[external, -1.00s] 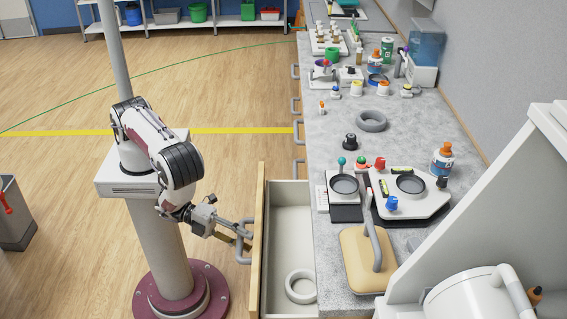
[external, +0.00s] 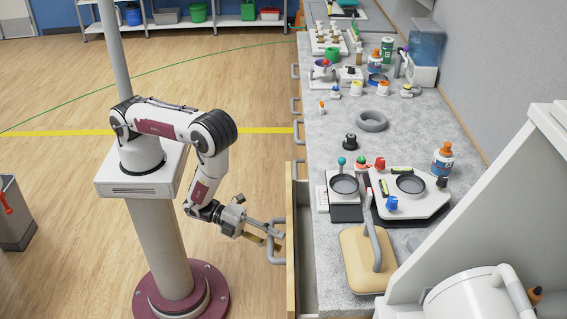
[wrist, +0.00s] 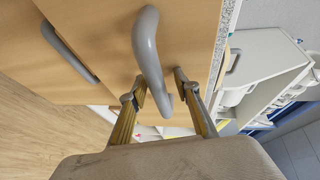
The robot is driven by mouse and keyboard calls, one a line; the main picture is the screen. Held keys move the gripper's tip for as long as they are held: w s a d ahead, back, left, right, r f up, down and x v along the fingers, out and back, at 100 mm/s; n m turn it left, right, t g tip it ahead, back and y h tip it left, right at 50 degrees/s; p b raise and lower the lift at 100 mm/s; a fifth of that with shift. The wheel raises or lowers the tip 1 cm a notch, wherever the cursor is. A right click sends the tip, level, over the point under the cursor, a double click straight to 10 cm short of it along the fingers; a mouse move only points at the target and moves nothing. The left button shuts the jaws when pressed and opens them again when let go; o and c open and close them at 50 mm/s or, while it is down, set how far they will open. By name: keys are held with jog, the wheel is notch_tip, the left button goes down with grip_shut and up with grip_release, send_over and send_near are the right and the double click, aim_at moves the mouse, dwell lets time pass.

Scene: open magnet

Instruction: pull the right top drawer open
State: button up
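The right top drawer (external: 291,240) with a light wood front stands slightly open under the grey counter. A narrow strip of its inside shows. Its grey curved handle (external: 276,246) sticks out from the front. My gripper (external: 272,236) is at this handle. In the wrist view, the handle (wrist: 148,45) passes between the two fingers of my gripper (wrist: 160,82). The fingers are spread on either side of it, with visible gaps, so the gripper looks open and not clamped.
The grey counter (external: 340,130) carries several jars, bottles and instruments, and a tan block with a grey handle (external: 370,262). More drawer handles (external: 296,105) line the cabinet front. A bin (external: 15,220) stands far left.

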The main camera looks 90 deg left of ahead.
jog(key=w, duration=0.8)
jog(key=shift+v, duration=3.8)
jog(key=shift+s+a+f+n+g+y, duration=2.35)
jog(key=shift+s+f+n+g, duration=2.2)
jog(key=shift+f, duration=2.05)
jog(key=s+a+r+n+g, duration=0.1)
jog(key=s+a+r+n, duration=0.2)
jog(key=r, duration=0.8)
jog(key=s+a+r+n+g+y, duration=0.1)
jog(key=s+a+r+n, duration=0.3)
jog(key=r, duration=0.6)
jog(key=s+a+r+n+g, duration=0.3)
jog(key=s+a+r, duration=0.2)
jog(key=r, duration=0.6)
jog(key=shift+a+r, duration=0.3)
jog(key=shift+a, duration=0.4)
